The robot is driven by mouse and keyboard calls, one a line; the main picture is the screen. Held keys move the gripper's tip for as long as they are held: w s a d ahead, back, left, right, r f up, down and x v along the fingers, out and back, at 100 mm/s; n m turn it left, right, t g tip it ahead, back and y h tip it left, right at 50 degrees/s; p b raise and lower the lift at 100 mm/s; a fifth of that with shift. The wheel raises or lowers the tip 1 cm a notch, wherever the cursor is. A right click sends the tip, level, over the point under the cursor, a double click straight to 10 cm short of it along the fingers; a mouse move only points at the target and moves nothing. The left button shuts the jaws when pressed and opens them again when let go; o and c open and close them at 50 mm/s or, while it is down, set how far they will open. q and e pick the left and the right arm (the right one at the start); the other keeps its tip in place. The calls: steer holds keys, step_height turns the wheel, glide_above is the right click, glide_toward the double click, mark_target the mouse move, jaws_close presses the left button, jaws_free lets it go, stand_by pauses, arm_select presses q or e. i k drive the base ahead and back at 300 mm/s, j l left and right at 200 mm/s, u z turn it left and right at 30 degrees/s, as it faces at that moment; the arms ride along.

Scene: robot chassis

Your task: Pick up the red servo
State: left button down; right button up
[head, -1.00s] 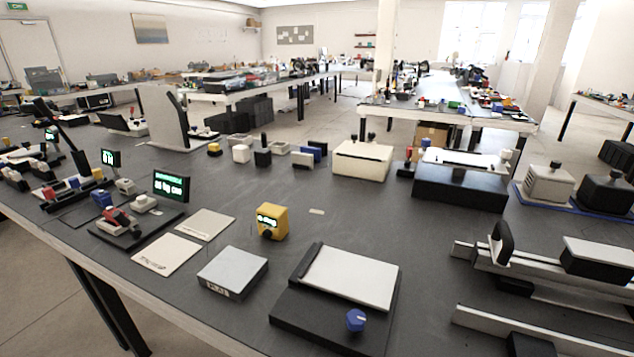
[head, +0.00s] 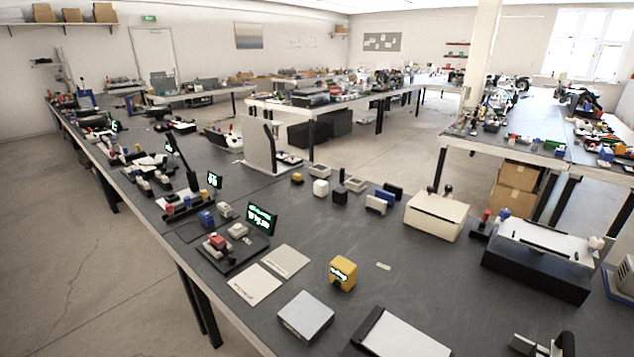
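A small red part (head: 217,241) sits on a black board near the left front edge of the dark table (head: 330,225). Another red piece (head: 169,209) stands farther left, and a red-topped piece (head: 486,215) stands at the right beside a white-topped black box. They are too small to tell which, if any, is the red servo. Neither of my grippers shows in the head view.
A lit display (head: 261,219) stands beside the black board. A yellow box (head: 343,273), white cards (head: 286,261) and a grey block (head: 305,316) lie to the right. A cream box (head: 436,215) stands behind. Open floor (head: 85,285) lies left of the table.

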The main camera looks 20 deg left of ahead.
mark_target(215, 239)
steer(key=k+u, duration=0.2)
steer(key=u, duration=1)
